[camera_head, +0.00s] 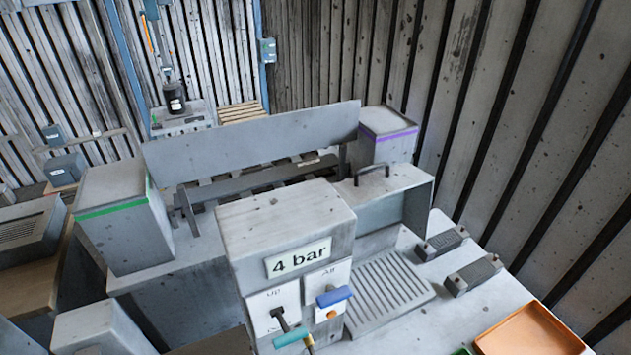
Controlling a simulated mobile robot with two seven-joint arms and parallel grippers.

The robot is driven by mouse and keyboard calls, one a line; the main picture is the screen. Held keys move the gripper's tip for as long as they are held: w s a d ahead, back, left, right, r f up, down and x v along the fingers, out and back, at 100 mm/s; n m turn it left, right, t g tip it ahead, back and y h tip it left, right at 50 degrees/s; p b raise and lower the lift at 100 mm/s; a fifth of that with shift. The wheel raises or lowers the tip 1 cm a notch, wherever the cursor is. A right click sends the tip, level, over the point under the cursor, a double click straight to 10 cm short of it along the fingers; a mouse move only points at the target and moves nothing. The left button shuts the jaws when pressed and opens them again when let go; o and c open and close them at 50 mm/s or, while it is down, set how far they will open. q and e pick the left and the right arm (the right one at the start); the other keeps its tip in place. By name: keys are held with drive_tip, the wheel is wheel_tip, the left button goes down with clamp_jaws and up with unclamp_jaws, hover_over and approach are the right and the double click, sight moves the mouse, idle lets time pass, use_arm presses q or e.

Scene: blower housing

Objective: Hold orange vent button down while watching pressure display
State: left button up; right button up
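The pressure display (298,258) is a pale plate reading "4 bar" on the front of a grey, box-shaped unit (285,216). A small round orange button (331,314) sits low on the white panel below it, under a blue-handled lever (333,297). I see nothing touching the button, and its travel is too small to tell. Neither of my grippers shows in the head view.
A teal-handled lever (291,338) juts out left of the button, beside a partly cut-off "Up" label. A slatted grate (388,292) lies right of the unit. An orange tray (530,333) and two dark grey blocks sit farther right.

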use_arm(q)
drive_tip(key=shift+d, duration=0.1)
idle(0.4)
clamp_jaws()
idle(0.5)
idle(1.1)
